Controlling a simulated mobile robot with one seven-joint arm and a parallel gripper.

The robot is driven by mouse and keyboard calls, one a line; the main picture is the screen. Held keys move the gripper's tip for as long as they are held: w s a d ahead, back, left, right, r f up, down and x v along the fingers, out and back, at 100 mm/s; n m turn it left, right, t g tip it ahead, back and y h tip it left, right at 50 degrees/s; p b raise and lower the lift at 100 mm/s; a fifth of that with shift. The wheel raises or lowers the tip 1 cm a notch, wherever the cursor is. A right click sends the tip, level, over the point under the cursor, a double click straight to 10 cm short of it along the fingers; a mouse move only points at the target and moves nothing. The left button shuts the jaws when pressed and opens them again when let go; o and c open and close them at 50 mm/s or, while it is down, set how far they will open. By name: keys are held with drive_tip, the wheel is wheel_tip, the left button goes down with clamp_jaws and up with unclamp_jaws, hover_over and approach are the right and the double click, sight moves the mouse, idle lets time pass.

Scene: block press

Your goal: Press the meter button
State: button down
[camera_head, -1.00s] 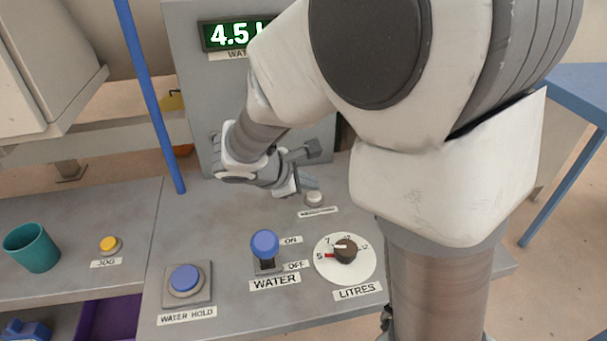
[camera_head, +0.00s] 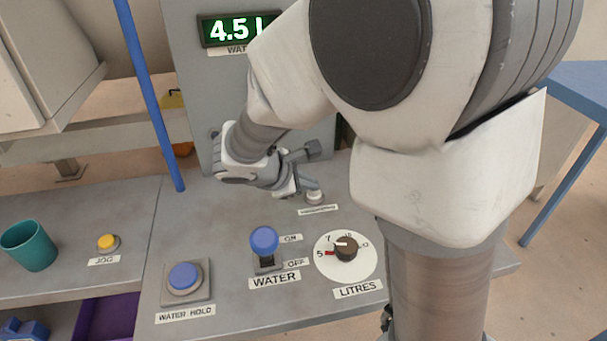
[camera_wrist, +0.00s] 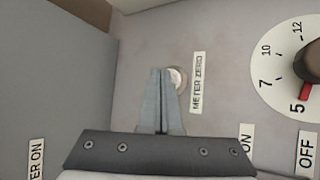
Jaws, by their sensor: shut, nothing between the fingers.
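The meter button is a small round whitish button (camera_head: 315,197) on the grey console, behind the dial. In the wrist view the button (camera_wrist: 180,77) lies beside the label "METER ZERO" and is partly hidden by my fingers. My gripper (camera_head: 311,184) reaches in from the left, with its fingertips just above and beside the button. In the wrist view my gripper (camera_wrist: 162,71) is shut and empty, its tips overlapping the button's left side. I cannot tell whether the tips touch it.
A blue-knobbed WATER lever (camera_head: 264,241), a LITRES dial (camera_head: 325,265) and a blue WATER HOLD button (camera_head: 185,277) stand nearer the front. A blue post (camera_head: 148,95) rises at left. A green display (camera_head: 238,29) reads 4.5. A teal cup (camera_head: 30,247) is far left.

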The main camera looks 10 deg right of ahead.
sight(309, 195)
drive_tip(key=shift+f+b, duration=0.5)
idle(0.7)
drive_tip(key=shift+r, duration=0.1)
drive_tip(key=shift+r+p, duration=0.8)
drive_tip(key=shift+r, duration=0.05)
drive_tip(key=shift+r, duration=0.1)
wheel_tip(309, 195, up, 5)
drive_tip(key=p, duration=0.4)
idle(0.5)
